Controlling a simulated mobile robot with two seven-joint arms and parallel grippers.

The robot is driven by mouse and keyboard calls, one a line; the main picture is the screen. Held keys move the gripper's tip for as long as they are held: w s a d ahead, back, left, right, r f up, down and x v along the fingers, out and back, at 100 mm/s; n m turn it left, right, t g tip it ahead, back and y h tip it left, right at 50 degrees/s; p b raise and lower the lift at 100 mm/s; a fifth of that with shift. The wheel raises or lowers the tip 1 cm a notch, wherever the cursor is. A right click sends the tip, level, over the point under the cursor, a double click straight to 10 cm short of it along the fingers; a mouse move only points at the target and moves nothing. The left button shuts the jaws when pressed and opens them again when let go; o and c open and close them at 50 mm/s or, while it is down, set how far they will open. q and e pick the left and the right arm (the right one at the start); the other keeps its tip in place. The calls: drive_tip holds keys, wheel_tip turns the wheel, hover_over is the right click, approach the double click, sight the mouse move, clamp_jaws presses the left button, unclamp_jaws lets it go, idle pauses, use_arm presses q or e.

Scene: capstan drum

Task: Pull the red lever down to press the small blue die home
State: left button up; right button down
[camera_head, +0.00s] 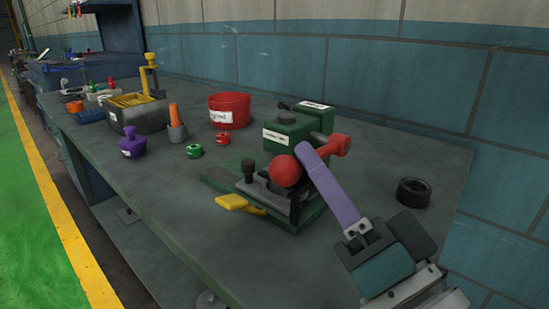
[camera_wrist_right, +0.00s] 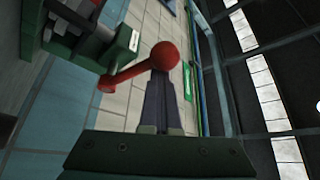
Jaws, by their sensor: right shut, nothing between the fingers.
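The red lever has a round ball knob (camera_head: 285,171) and a rod running to a red end (camera_head: 338,145) at the green press (camera_head: 290,132). In the right wrist view its ball (camera_wrist_right: 165,55) and rod also show. My right gripper (camera_head: 306,151) is shut and empty, its purple fingers crossing in front of the lever. In the right wrist view the fingertips (camera_wrist_right: 160,76) overlap the ball's lower edge; I cannot tell whether they touch it. I cannot make out the small blue die. My left gripper is not in view.
A yellow handle (camera_head: 240,205) sticks out at the press's front left. A black ring (camera_head: 413,192) lies to the right. A red bin (camera_head: 229,110), a green ring (camera_head: 193,151) and a purple knobbed piece (camera_head: 132,146) stand left. The bench front (camera_head: 200,225) is clear.

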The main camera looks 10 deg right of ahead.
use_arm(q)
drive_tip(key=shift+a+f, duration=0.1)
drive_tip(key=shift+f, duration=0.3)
use_arm(e)
drive_tip(key=shift+a+f, duration=0.1)
drive_tip(key=shift+f, duration=0.6)
drive_tip(key=shift+s, duration=0.1)
drive_tip(key=shift+r, duration=0.1)
idle(0.4)
